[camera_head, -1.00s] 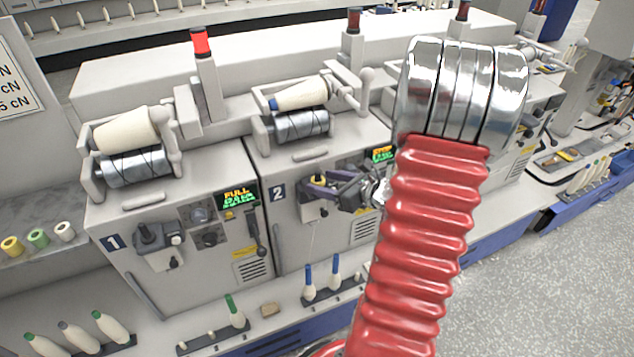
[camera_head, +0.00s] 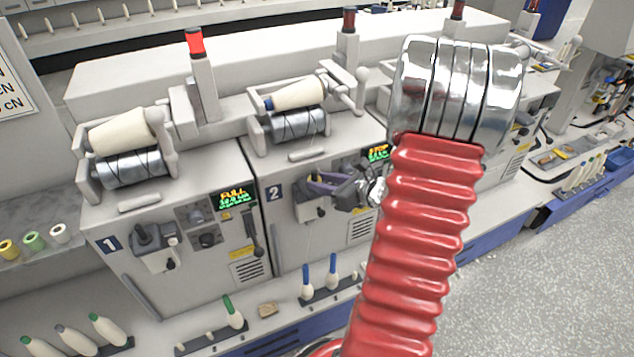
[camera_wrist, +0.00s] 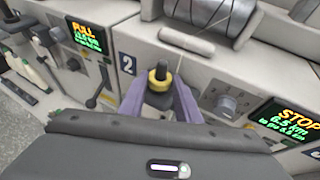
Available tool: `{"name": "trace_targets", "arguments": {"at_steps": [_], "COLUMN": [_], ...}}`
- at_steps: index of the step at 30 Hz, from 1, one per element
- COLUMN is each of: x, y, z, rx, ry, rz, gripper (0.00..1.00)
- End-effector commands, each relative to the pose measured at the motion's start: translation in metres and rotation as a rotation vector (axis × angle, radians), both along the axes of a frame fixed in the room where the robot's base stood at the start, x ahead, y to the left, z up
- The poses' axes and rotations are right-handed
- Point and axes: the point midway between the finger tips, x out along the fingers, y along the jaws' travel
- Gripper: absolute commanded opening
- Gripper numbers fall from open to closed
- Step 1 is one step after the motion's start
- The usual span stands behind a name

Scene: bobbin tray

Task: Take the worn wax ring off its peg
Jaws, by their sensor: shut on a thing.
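The worn wax ring is a yellow ring (camera_wrist: 158,80) around a dark peg (camera_wrist: 161,66) on the front of unit 2, in the middle of the wrist view. The peg's tip stands out above the ring. My gripper (camera_wrist: 159,92) has purple fingers, one on each side of the ring, and is shut on it. In the head view my gripper (camera_head: 318,183) is at the front of unit 2, left of my red arm sleeve. The ring is mostly hidden there by the fingers.
A knob (camera_wrist: 228,104) and a lit STOP display (camera_wrist: 289,120) are right of the peg in the wrist view. A grey thread roller (camera_wrist: 215,15) is above. Unit 1 (camera_head: 150,240) stands left. Bobbins with blue tops (camera_head: 333,270) stand below unit 2.

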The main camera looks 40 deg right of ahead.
Motion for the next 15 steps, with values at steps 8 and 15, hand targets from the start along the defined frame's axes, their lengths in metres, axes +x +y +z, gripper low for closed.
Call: {"name": "trace_targets", "arguments": {"at_steps": [8, 15], "x": [0.000, 0.001], "y": [0.000, 0.000], "z": [0.014, 0.045], "rx": [-0.003, -0.006], "ry": [-0.002, -0.004], "rz": [0.000, 0.001], "gripper": [0.09, 0.09]}}
